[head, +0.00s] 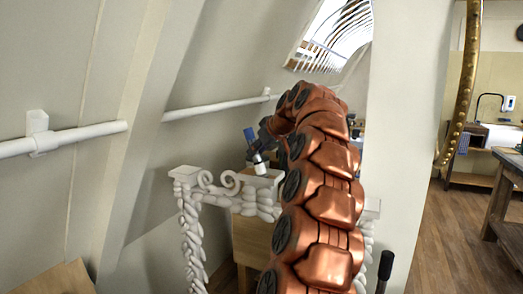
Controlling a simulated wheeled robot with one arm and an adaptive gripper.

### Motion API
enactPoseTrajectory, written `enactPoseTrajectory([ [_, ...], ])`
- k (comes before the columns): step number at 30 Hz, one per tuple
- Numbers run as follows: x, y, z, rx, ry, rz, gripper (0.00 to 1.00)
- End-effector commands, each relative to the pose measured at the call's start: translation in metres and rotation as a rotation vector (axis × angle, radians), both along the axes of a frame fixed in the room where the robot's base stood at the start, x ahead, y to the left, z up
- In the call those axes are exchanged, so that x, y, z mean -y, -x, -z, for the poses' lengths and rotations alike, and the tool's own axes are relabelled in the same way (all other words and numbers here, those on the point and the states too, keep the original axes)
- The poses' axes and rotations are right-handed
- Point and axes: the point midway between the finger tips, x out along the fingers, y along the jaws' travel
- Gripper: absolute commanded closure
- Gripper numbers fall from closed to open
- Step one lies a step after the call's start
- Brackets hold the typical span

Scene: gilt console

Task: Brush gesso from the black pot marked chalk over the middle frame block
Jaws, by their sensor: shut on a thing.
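My gripper (257,147) is small and dark in the head view, at the end of my copper arm. It is shut on a small blue-and-white thing (249,134); I cannot tell whether this is a brush. It is over the left part of a white carved console (186,173) with scrolls and twisted legs. At this angle I cannot tell whether the held thing touches the console. I cannot make out the black pot marked chalk or the frame blocks; my arm hides much of the console top.
A white rail (80,134) runs along the sloping wall at left. A pale wooden box-like piece (252,238) is under the console. A white pillar (408,120) stands to the right, with a gilt curved frame (462,85) beyond it. Open wooden floor (440,240) lies at right.

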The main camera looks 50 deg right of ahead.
Motion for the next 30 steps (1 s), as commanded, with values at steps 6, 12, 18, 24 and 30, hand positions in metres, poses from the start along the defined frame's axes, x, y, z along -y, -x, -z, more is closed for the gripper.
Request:
enactPoseTrajectory([
  [6, -0.004, -0.011, 0.001, -0.005, -0.002, -0.003, 1.00],
  [12, -0.008, -0.025, 0.000, -0.004, -0.003, -0.003, 1.00],
  [18, -0.009, -0.029, 0.000, -0.003, -0.002, -0.002, 1.00],
  [24, -0.012, -0.039, -0.002, -0.004, -0.002, -0.002, 1.00],
  [30, -0.016, -0.053, -0.002, -0.004, -0.002, -0.002, 1.00],
])
